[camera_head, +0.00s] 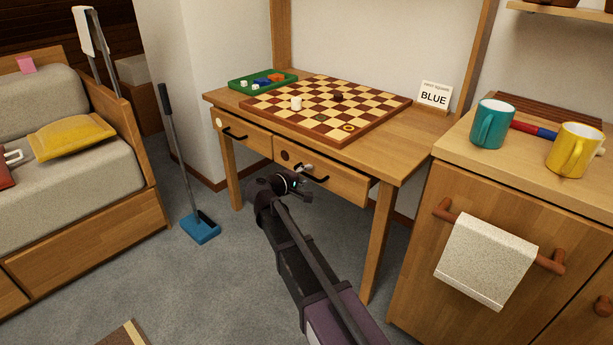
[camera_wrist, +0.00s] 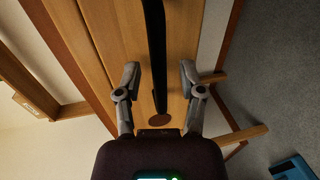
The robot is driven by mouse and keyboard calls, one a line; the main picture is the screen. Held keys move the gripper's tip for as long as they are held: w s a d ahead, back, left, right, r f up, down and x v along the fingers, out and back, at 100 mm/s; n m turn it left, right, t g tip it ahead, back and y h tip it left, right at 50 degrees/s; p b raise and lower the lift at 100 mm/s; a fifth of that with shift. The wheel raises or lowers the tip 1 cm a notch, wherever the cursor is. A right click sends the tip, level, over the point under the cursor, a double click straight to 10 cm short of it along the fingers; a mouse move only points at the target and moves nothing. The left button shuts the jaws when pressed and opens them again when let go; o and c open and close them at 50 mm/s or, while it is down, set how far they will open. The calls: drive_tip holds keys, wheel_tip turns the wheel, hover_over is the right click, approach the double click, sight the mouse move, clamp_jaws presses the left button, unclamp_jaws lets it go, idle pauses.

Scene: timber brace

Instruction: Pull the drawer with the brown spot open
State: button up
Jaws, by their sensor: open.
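The desk has two drawers side by side. The right drawer (camera_head: 345,186) has a brown spot (camera_head: 285,156) near its left end and a black bar handle (camera_head: 319,179). Its front looks roughly in line with the left drawer's. My gripper (camera_head: 302,174) is at this handle, partly covering it. In the wrist view my open fingers (camera_wrist: 160,74) lie either side of the black handle (camera_wrist: 155,45), with gaps on both sides. The brown spot (camera_wrist: 160,120) shows just beyond the palm. The left drawer (camera_head: 247,138) has a pale spot (camera_head: 220,122) and its own black handle (camera_head: 234,134).
A checkered board (camera_head: 330,107) and green tray (camera_head: 262,82) sit on the desk. A cabinet (camera_head: 440,240) with a towel (camera_head: 487,262) stands right. A blue dustpan (camera_head: 201,228) and bed (camera_head: 75,180) are left. The floor before the desk is mostly open.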

drive_tip(key=shift+c, duration=0.2)
clamp_jaws()
drive_tip(key=shift+s, duration=0.1)
